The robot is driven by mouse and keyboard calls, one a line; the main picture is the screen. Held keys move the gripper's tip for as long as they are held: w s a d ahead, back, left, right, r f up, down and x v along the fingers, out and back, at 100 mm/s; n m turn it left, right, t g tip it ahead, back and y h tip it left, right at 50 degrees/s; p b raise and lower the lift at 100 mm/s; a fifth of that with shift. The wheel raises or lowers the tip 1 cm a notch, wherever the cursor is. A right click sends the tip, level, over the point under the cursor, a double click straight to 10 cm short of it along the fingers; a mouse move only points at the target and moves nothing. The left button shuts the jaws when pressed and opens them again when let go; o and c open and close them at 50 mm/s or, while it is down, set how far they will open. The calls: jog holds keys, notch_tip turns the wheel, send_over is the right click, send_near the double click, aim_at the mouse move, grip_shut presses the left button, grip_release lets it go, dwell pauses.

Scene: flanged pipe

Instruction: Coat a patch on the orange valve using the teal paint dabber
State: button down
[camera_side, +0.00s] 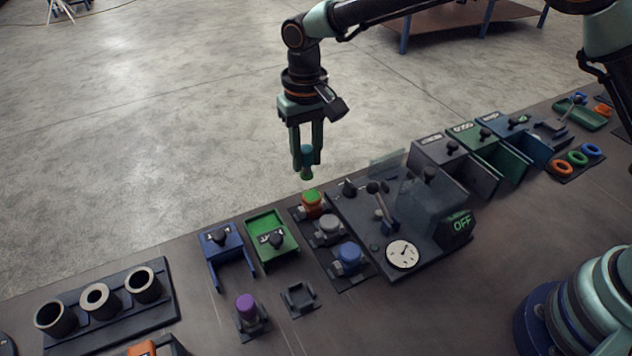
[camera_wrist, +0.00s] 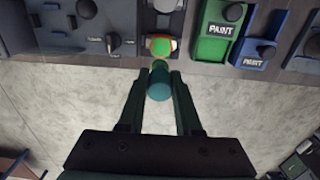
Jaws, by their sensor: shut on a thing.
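My gripper (camera_side: 307,162) is shut on the teal paint dabber (camera_side: 307,155), which hangs upright with a green tip pointing down. The dabber (camera_wrist: 160,85) also shows between the fingers in the wrist view. The orange valve (camera_side: 312,211) stands at the far end of a row of three valves, below the dabber with a gap between them in the side view. Its top bears a green patch. In the wrist view the orange valve (camera_wrist: 168,49) is just beyond the dabber's tip, and part of it is green.
A green paint box (camera_side: 262,225) and a blue paint box (camera_side: 222,240) stand left of the valves. A purple dabber (camera_side: 247,307) sits in a holder beside an empty holder (camera_side: 300,300). Grey (camera_side: 328,229) and blue (camera_side: 349,256) valves and a gauge panel (camera_side: 375,262) are close by.

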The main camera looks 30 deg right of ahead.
jog(key=shift+r, duration=2.55)
jog(key=shift+d, duration=0.1)
